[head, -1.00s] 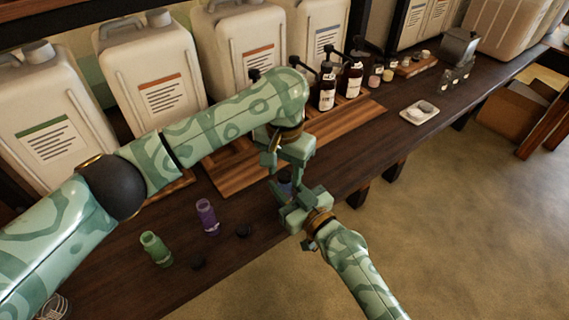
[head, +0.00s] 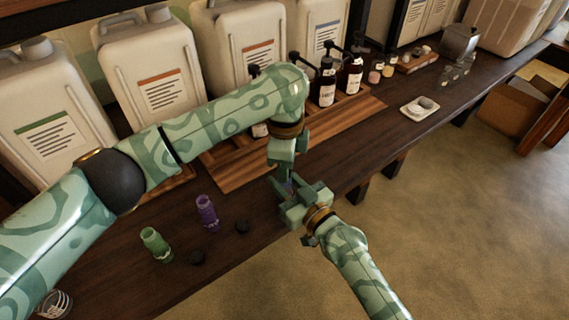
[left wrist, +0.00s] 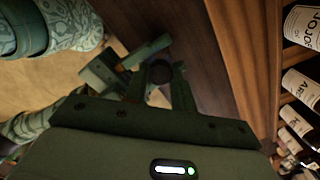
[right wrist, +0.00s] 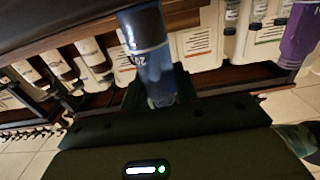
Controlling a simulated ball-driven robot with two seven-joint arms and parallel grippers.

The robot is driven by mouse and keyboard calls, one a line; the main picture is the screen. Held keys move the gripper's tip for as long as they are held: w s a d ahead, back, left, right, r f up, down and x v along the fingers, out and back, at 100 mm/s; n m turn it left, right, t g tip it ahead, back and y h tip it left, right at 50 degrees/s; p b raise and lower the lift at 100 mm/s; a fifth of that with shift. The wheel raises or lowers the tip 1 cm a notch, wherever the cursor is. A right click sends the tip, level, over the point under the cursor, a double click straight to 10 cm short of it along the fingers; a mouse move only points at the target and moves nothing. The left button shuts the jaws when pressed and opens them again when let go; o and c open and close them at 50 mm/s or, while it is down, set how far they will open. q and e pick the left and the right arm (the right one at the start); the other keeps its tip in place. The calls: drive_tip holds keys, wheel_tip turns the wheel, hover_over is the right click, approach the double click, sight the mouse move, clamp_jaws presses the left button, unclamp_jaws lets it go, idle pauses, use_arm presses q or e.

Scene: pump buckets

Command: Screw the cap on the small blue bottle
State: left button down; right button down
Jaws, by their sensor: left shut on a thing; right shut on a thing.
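The small blue bottle (right wrist: 152,62) stands out from between my right gripper's fingers in the right wrist view. In the head view my right gripper (head: 288,190) is shut on it near the table's front edge, and the fingers hide most of it. My left gripper (head: 283,168) is directly above the bottle, pointing down. In the left wrist view a dark round cap (left wrist: 159,72) sits between the left fingers, which are shut on it. Whether the cap's thread is engaged with the bottle is hidden.
A green bottle (head: 156,246) and a purple bottle (head: 207,212) stand uncapped on the dark table, with dark caps (head: 242,227) (head: 196,257) beside them. A wooden board (head: 232,178), pump bottles (head: 327,85) and large white jugs (head: 160,82) stand behind. A small white dish (head: 419,108) lies right.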

use_arm(q)
drive_tip(key=m, duration=0.7)
drive_tip(key=shift+a+m, duration=0.1)
drive_tip(key=shift+m, duration=0.3)
drive_tip(key=c, duration=1.2)
unclamp_jaws()
drive_tip(key=shift+o, duration=0.2)
drive_tip(key=shift+r, duration=2.25)
drive_tip(key=shift+c, duration=0.2)
